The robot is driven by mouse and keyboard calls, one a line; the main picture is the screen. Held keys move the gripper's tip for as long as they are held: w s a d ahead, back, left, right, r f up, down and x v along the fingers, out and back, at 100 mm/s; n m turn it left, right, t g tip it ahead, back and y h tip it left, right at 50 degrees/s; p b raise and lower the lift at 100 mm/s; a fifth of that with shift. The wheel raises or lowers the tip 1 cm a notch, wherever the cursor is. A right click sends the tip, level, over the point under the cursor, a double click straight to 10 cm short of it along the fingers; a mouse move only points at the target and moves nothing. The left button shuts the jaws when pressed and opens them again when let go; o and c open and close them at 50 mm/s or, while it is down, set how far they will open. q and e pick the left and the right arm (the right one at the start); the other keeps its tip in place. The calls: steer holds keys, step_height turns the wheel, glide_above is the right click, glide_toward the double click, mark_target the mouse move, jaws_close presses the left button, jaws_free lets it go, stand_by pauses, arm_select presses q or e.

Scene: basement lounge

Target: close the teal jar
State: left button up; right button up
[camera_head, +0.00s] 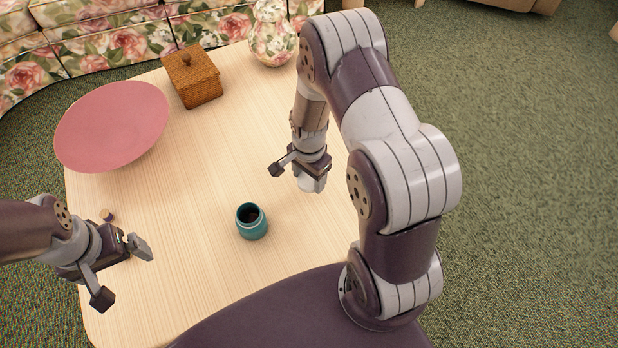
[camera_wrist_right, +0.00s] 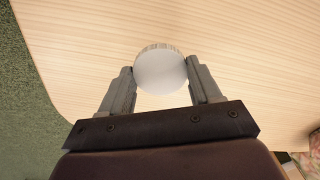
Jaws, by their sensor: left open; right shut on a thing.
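The teal jar (camera_head: 252,222) stands upright on the light wooden table, its mouth open and dark inside. My right gripper (camera_head: 300,174) is above the table, right of and behind the jar in the head view. It is shut on a white round cap-like thing (camera_head: 312,185); in the right wrist view this white thing (camera_wrist_right: 160,72) shows as a disc with a ridged edge between the fingertips. My left gripper (camera_head: 124,273) is open and empty over the table's left front, left of the jar and apart from it.
A small tan and dark stopper-like thing (camera_head: 107,215) lies near the table's left edge. A pink bowl (camera_head: 112,125), a lidded wooden box (camera_head: 193,80) and a floral vase (camera_head: 272,38) stand at the back. The table (camera_head: 190,200) is clear around the jar.

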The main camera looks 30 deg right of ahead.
arm_select(q)
step_height(320, 180, up, 5)
steer(key=p, duration=0.4)
arm_select(e)
steer(key=s+d+r, duration=0.7)
steer(key=s+d, duration=0.1)
steer(key=shift+d, duration=0.2)
arm_select(q)
steer(key=shift+f, duration=0.1)
steer(key=shift+c, duration=0.3)
arm_select(e)
steer(key=shift+a, duration=0.1)
